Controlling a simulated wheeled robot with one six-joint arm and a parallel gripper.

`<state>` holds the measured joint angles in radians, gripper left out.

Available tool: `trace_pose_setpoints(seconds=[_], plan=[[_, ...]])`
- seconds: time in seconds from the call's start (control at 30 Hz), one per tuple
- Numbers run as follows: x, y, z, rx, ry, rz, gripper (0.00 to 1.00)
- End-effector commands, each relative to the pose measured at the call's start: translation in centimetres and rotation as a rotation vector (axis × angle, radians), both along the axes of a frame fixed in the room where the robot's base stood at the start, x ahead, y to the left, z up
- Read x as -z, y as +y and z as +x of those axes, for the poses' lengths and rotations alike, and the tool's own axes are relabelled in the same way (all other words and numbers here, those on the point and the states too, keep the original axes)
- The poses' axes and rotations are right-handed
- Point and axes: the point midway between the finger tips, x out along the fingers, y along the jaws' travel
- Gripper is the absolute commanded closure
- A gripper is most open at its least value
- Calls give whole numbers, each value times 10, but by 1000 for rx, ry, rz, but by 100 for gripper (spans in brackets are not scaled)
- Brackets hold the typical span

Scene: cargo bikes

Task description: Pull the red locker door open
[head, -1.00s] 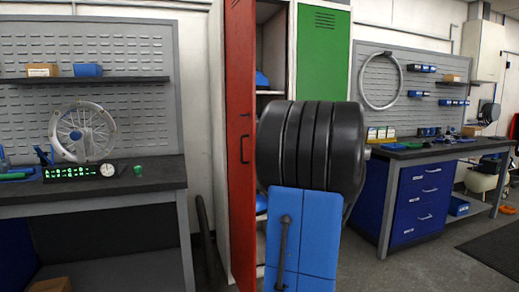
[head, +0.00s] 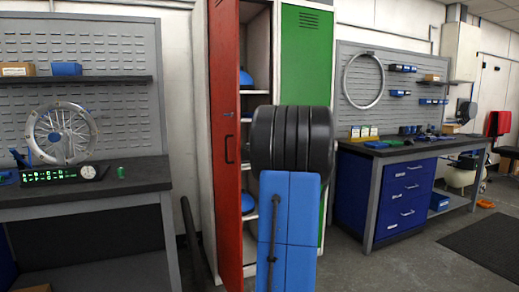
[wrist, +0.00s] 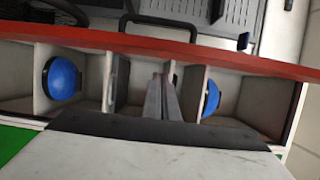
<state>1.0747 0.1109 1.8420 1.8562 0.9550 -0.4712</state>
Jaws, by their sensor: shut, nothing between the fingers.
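The red locker door (head: 226,150) stands well open in the head view, swung out toward me, with its dark handle (head: 230,149) on the outer face. The open locker (head: 256,55) shows behind it, with white walls and shelves. In the wrist view the red door (wrist: 190,48) runs as a long band across the top, beyond my fingers. My gripper (wrist: 162,98) is shut and empty in front of the locker compartments, apart from the door handle as far as I can see. In the head view my own arm hides my gripper and part of the locker.
Blue round objects sit on the locker shelves, one on the left in the wrist view (wrist: 63,78). A green locker door (head: 307,60) is shut on the right. A workbench (head: 90,193) stands left, another (head: 400,152) right. Floor shows between the lockers and right bench.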

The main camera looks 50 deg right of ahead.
Motion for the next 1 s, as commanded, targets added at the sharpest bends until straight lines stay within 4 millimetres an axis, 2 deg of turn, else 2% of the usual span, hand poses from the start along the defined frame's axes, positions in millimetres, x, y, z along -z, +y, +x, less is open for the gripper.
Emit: trace_pose_setpoints(seconds=[0.03, 0.23, 0.73, 0.87, 1.0], plan=[[-3, 8, 2, -1, -3, -2, 100], [-2, 23, 9, 0, -2, -2, 100], [-2, 29, 11, 0, -2, -2, 100], [-3, 47, 19, -2, -3, -2, 100], [-3, 77, 32, -4, -4, -2, 100]])
